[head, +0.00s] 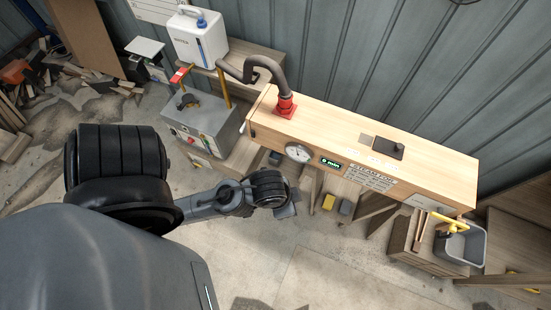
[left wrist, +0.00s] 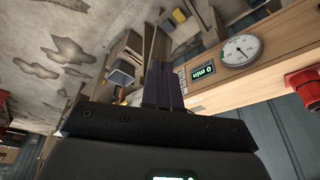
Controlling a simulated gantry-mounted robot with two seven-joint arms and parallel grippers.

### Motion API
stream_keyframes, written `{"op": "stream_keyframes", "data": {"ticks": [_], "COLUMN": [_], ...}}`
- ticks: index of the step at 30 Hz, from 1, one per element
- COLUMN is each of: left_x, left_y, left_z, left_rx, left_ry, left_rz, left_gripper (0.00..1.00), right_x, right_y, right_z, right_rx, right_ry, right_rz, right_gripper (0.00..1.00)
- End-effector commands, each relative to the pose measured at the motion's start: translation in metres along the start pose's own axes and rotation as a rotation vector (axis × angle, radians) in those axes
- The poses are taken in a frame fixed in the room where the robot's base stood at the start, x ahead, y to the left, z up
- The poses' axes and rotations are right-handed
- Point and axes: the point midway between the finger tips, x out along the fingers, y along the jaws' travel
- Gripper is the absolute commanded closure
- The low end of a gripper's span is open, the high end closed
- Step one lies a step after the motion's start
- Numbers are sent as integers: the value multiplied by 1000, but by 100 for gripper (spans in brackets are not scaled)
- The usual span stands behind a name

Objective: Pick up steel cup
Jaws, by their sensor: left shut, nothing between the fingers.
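I cannot make out a steel cup in either view. My left gripper (head: 288,208) is in front of the long wooden steam box (head: 400,160), below its round dial, partly hidden by my wrist. In the left wrist view the dark fingers (left wrist: 163,85) are together and empty, with the steam box (left wrist: 270,62) beside them at the right. My right gripper is in neither view.
A grey bin (head: 463,246) with a yellow-handled tool stands at the right. A grey boiler (head: 203,125) with a hose and a white jug (head: 196,37) are at the back left. The concrete floor (head: 340,270) in front is mostly clear.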

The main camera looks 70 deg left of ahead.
Motion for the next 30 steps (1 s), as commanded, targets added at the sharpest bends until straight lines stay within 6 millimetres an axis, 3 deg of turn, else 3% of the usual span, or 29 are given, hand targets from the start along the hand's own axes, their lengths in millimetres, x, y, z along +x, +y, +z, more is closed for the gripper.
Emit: {"op": "stream_keyframes", "data": {"ticks": [2, 20, 30], "left_x": [0, 0, 0], "left_y": [0, 0, 0], "left_z": [0, 0, -3], "left_rx": [0, 0, 1], "left_ry": [0, 0, 14], "left_rz": [0, 0, -1], "left_gripper": [97, 5, 4], "right_x": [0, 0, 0], "right_y": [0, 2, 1], "right_z": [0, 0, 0], "right_rx": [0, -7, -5], "right_ry": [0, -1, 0], "right_rz": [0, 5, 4], "right_gripper": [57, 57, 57]}}
